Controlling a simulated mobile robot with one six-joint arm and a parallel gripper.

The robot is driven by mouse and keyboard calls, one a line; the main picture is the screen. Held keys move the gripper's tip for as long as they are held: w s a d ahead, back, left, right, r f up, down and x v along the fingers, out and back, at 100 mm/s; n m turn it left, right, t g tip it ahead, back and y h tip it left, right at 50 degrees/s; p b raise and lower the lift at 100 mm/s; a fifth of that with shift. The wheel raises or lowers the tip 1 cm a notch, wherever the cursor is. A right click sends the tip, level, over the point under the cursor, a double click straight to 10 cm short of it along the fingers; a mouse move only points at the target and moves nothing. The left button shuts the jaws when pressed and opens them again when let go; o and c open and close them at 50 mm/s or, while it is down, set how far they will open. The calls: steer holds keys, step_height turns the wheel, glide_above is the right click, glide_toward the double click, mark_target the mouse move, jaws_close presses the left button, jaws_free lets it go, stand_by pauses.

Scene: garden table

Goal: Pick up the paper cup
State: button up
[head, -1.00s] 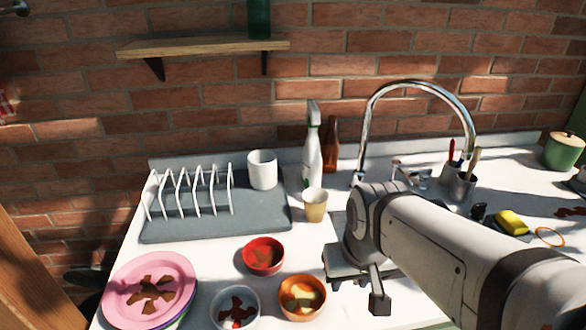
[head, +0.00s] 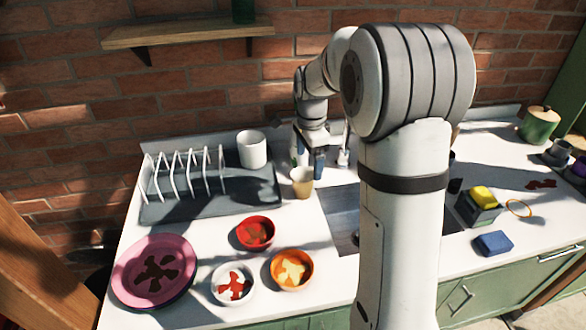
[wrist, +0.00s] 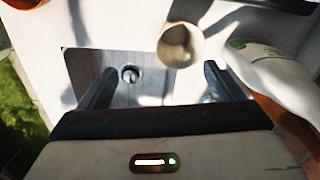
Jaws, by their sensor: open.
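The paper cup (head: 302,183) is tan with a paler top and stands upright on the white counter, just left of the sink. In the wrist view the cup (wrist: 181,46) is seen from above, ahead of the fingertips and a little right of the middle. My gripper (head: 308,162) is open and hangs close above and behind the cup, at its upper right in the head view. In the wrist view the fingers of my gripper (wrist: 160,72) are apart with nothing between them.
A white spray bottle (wrist: 275,75) lies close to the right finger in the wrist view. The dish rack mat (head: 262,196), a white mug (head: 251,149) and red (head: 255,233) and orange (head: 291,270) bowls are nearby. The sink (head: 340,215) is right of the cup.

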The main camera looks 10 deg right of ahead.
mark_target(303, 176)
steer(key=w+f, duration=0.1)
steer(key=f, duration=0.2)
steer(key=w+f+m+p, duration=0.1)
steer(key=f, duration=0.2)
steer(key=w+f+m+p, duration=0.1)
steer(key=f, duration=0.2)
steer(key=shift+a, duration=0.35)
steer(key=shift+c, duration=0.6)
steer(key=c, duration=0.9)
